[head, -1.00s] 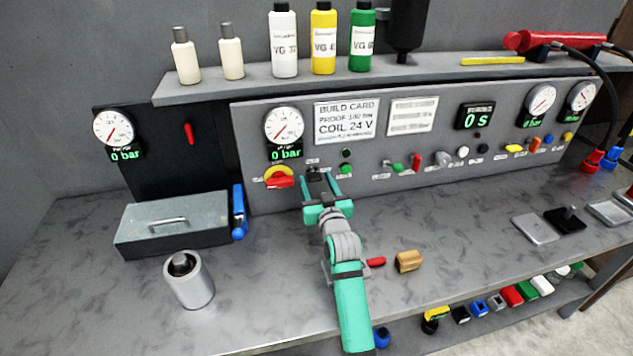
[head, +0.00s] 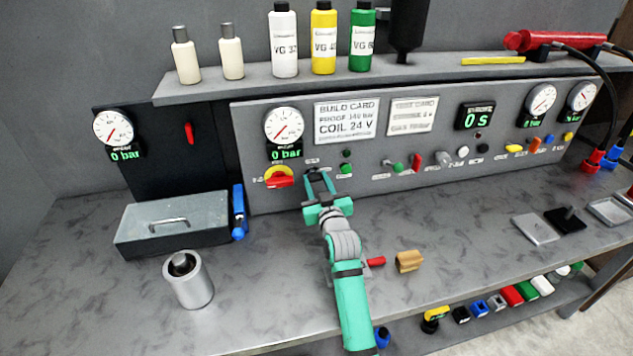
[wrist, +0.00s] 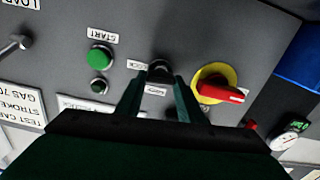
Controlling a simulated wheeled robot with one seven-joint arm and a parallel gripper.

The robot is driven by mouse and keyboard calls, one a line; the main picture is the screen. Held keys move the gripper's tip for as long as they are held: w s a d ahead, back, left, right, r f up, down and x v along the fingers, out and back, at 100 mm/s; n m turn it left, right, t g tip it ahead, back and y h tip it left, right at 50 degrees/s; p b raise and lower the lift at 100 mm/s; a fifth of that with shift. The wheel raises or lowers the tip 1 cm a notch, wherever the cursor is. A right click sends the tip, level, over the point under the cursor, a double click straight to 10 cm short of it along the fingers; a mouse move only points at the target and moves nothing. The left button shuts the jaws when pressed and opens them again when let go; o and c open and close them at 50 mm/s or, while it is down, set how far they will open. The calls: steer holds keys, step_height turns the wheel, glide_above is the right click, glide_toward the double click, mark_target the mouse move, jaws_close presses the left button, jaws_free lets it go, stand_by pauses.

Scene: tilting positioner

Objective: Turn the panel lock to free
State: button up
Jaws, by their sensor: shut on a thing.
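The panel lock (wrist: 159,70) is a small dark knob on the grey control panel, between two small labels in the wrist view. My gripper (wrist: 158,84) is shut on the lock, one finger on each side of it. In the head view my gripper (head: 318,175) reaches the panel just right of the red and yellow rotary switch (head: 279,178), and its fingers mostly hide the lock. The lock's marking and exact angle are too small and blurred to read.
Close to the gripper are the red and yellow switch (wrist: 219,88) and the green start button (wrist: 100,57). A grey toolbox (head: 172,224), a metal cylinder (head: 188,282) and a wooden block (head: 409,261) stand on the bench. A shelf with bottles (head: 284,40) overhangs the panel.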

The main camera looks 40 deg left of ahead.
steer(key=n, duration=0.4)
steer(key=shift+s, duration=0.1)
steer(key=n, duration=0.4)
steer(key=shift+a+f+n, duration=0.1)
steer(key=shift+n, duration=0.3)
steer(key=n, duration=0.3)
steer(key=shift+n, duration=0.3)
steer(key=n, duration=0.4)
steer(key=shift+s+f, duration=0.1)
steer(key=shift+f, duration=0.05)
steer(key=shift+n, duration=0.4)
steer(key=o, duration=1.1)
steer(key=shift+c, duration=0.2)
